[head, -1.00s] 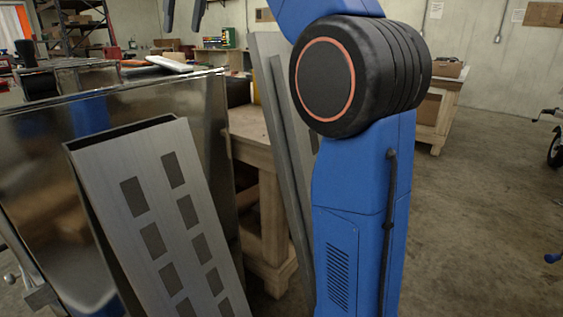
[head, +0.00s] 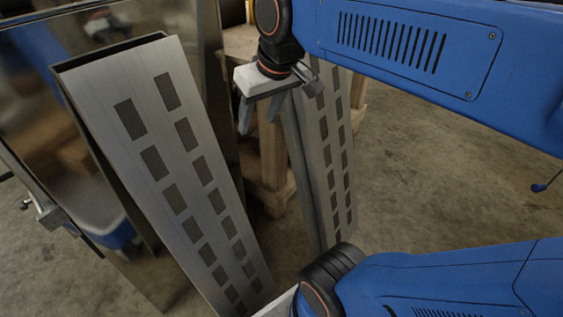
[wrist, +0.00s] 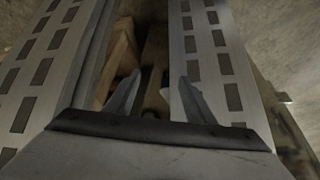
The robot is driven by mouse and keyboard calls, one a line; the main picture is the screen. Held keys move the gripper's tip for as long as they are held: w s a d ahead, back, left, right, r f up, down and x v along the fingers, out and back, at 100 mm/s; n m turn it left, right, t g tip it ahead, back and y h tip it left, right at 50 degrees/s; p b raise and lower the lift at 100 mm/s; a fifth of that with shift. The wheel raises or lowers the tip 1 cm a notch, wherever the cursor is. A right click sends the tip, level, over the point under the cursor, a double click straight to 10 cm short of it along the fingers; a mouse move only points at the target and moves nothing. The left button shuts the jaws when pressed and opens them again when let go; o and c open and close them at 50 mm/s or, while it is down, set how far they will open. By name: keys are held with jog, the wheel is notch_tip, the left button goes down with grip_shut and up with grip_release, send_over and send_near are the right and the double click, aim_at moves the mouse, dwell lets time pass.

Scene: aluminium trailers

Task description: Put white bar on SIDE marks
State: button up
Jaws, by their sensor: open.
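No white bar and no SIDE marks can be made out in the current views. My gripper (head: 258,115) is open and empty, pointing down in front of the upper end of the right slotted metal ramp. In the wrist view its two fingers (wrist: 157,92) stand apart with nothing between them. The left slotted ramp (head: 155,130) leans on a shiny metal box. The right slotted ramp (head: 327,150) leans beside a wooden bench. Slotted metal panels flank the fingers in the wrist view.
The shiny metal box (head: 35,90) stands at the left. The wooden bench leg (head: 272,160) is between the ramps. Concrete floor (head: 440,195) is open at the right. My blue arm covers the upper right and lower right.

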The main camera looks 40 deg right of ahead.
jog(key=s+f, duration=0.7)
jog(key=f, duration=0.5)
jog(key=shift+s+d+f, duration=0.2)
jog(key=shift+s+d, duration=0.05)
jog(key=shift+d, duration=0.1)
jog(key=shift+o, duration=0.5)
